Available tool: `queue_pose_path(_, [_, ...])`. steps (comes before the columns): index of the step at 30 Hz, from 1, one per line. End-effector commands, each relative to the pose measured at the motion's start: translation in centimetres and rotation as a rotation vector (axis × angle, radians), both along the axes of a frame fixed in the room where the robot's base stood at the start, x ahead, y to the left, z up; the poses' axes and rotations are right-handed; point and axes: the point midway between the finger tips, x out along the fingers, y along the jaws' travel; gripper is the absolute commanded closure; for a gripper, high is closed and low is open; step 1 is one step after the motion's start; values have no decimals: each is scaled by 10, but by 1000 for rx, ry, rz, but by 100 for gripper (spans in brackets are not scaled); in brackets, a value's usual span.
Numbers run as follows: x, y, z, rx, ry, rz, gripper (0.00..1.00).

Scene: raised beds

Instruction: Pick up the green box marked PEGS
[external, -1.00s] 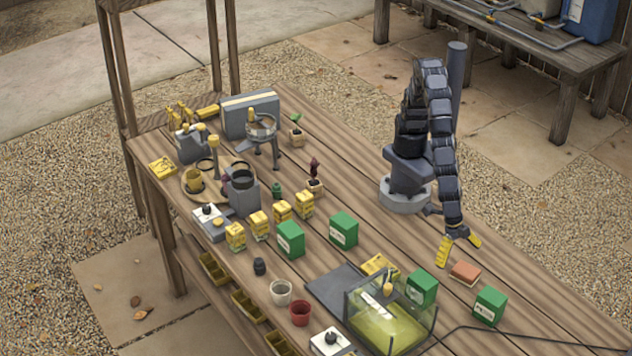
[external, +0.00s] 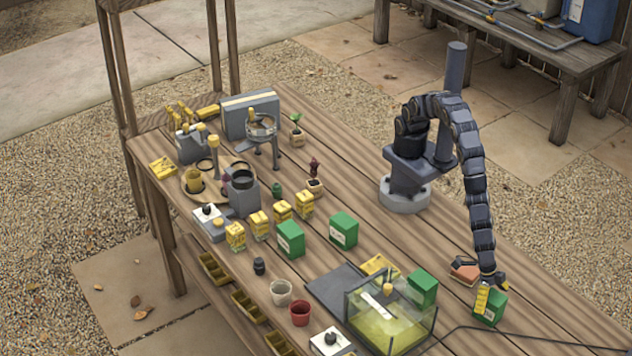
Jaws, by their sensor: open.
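Several green boxes with white labels stand on the wooden table. The lettering is too small to read, so I cannot tell which is marked PEGS. One green box (external: 491,313) stands at the right, directly at my gripper (external: 493,296). My gripper is open and points down, with a yellow finger in front of this box and the other finger at its far right side. I cannot tell whether the fingers touch it. Other green boxes stand at the middle (external: 291,239), right of that (external: 344,230), and behind the glass tank (external: 423,288).
An orange-brown block (external: 463,272) lies just left of my gripper. The glass tank (external: 395,335) with yellow-green contents stands to the left. A dark cable (external: 540,341) runs along the table's right part. Small yellow boxes (external: 259,224), pots and tools crowd the left.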

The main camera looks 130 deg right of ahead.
Motion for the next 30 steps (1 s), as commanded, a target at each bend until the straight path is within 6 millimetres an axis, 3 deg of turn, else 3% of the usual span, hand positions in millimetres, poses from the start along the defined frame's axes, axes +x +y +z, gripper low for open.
queue_pose_path(3, [-1,4,-11,-2,0,1,12])
queue_pose_path(10, [-1,5,-11,0,0,1,14])
queue_pose_path(14, [-1,4,-11,-1,0,1,69])
queue_pose_path(15, [-1,5,-11,-1,0,1,77])
queue_pose_path(30, [-1,5,-4,0,1,1,77])
